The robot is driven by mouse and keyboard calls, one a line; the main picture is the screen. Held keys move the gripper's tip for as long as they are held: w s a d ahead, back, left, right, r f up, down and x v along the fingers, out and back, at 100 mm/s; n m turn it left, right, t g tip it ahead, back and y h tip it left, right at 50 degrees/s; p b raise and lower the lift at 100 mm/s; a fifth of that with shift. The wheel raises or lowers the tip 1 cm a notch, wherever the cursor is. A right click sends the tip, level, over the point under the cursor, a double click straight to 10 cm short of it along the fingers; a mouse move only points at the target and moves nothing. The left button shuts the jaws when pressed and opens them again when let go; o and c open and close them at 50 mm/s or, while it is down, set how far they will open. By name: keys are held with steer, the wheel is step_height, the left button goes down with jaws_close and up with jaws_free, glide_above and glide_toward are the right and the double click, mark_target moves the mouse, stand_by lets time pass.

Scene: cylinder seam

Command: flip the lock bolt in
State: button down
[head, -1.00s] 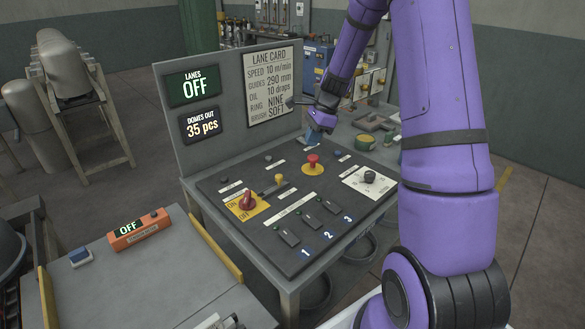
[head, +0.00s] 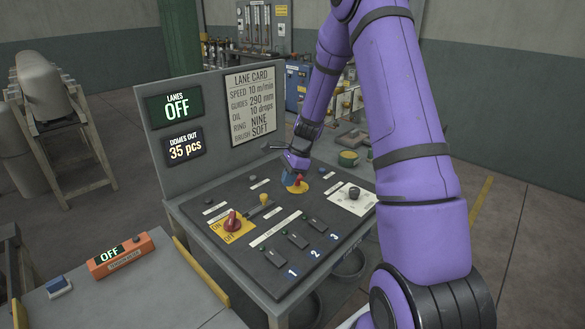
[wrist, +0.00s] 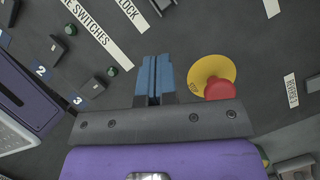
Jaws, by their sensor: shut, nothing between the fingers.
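The lock bolt (head: 264,199), a rod with a yellow knob, lies on the sloping dark console in the head view. It is just right of the red rotary switch (head: 233,222) on its yellow ON/OFF plate. In the wrist view I see part of a LOCK label (wrist: 129,9) at the top edge, but I cannot make out the bolt there. My gripper (head: 288,181) is shut and empty, its blue fingertips over the console, beyond and to the right of the bolt and apart from it. The blue fingers (wrist: 154,62) also show in the wrist view.
The red mushroom button (head: 299,182) on a yellow disc is close beside my fingers. A black knob (head: 354,193) on a white plate is farther right. Several lane switches (head: 298,241) line the front. The lane-card panel (head: 255,105) stands upright behind.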

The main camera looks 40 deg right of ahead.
mark_target(264, 201)
steer(key=x, duration=0.3)
steer(key=shift+w+a+r, duration=0.1)
steer(key=shift+a+r, duration=0.05)
steer(key=shift+a, duration=0.1)
steer(key=a, duration=0.2)
steer(key=shift+w+a, duration=0.3)
steer(key=shift+w, duration=0.05)
steer(key=shift+w+a, duration=0.1)
steer(key=shift+a, duration=0.2)
steer(key=shift+a, duration=0.1)
steer(key=a, duration=0.3)
steer(key=shift+s+a, duration=0.1)
steer(key=shift+s, duration=0.3)
